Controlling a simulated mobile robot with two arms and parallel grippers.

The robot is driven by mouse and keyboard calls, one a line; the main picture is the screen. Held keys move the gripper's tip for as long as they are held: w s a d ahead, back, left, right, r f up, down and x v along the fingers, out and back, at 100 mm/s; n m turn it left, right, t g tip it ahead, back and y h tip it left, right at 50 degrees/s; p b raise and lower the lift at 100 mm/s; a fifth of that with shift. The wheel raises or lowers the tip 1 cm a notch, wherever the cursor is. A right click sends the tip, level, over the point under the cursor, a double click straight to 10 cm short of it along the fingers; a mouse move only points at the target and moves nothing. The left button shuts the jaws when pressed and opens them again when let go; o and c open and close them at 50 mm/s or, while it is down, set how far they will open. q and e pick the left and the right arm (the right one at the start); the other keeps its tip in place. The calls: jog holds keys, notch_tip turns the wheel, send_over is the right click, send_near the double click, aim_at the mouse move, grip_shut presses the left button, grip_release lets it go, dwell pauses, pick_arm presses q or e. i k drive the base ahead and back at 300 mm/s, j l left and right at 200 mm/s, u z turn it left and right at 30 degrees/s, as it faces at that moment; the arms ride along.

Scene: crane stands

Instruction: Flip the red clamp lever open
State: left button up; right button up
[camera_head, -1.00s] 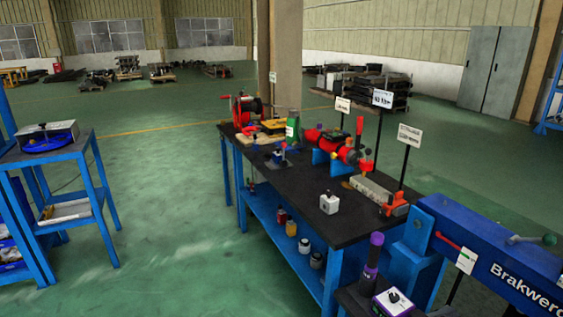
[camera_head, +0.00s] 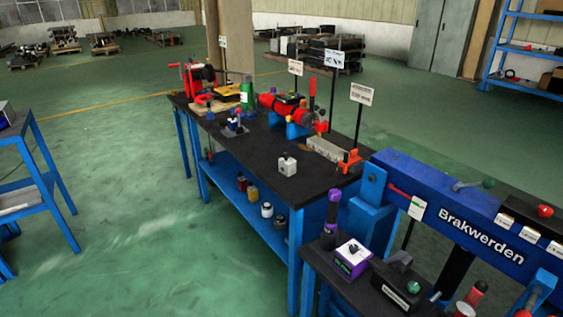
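A red upright lever (camera_head: 312,93) stands at the right end of a red cylindrical device (camera_head: 281,104) on the black-topped bench (camera_head: 232,160). A small orange-red clamp (camera_head: 350,161) sits near the bench's right end, beside a grey block (camera_head: 325,149). At this distance I cannot tell which of these is the clamp lever of the task, or whether it is open or closed. Neither of my grippers is in view.
A white-grey block (camera_head: 287,166) stands on the bench's front half. A blue beam marked Brakwerden (camera_head: 450,215) and a small table with a purple box (camera_head: 352,258) fill the lower right. A blue stand (camera_head: 47,180) is at left. Green floor (camera_head: 140,220) between is clear.

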aim_at(238, 110)
jog(key=i+j+z, duration=0.35)
jog(key=i+j, duration=0.45)
jog(key=i, duration=0.55)
jog(key=i+j+z, duration=0.4)
jog(key=i+j, duration=0.75)
jog(key=i, duration=0.1)
